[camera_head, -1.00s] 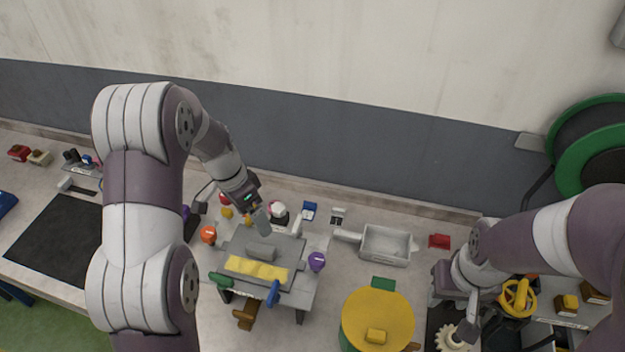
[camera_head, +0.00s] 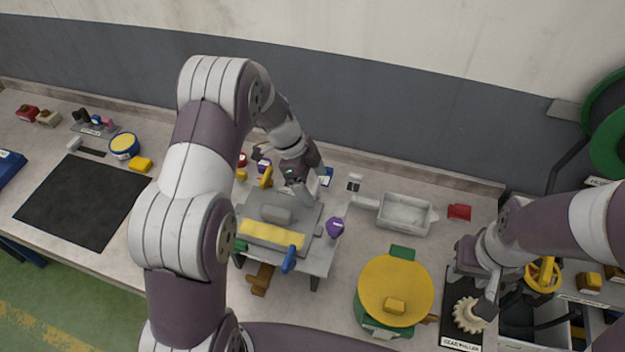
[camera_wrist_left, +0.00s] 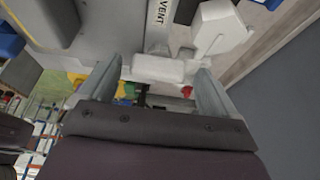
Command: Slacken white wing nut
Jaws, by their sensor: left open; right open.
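The white wing nut (camera_wrist_left: 158,68) shows in the left wrist view as a pale block with a larger white faceted piece beside it, near a label reading VENT. I cannot tell whether the two are one part. My left gripper (camera_head: 303,197) is open at the back right of the grey fixture (camera_head: 312,258). In the left wrist view, its fingers (camera_wrist_left: 155,82) stand on either side of the pale block; contact is not clear. In the head view, this gripper hides the nut. My right gripper (camera_head: 488,308) is open beside a cream gear (camera_head: 468,315), far right.
A purple knob (camera_head: 335,227) and a blue handle (camera_head: 288,259) stick out of the fixture. A grey tray (camera_head: 405,213) and a yellow round lid (camera_head: 395,290) stand to its right. A black mat (camera_head: 82,200) lies clear at left.

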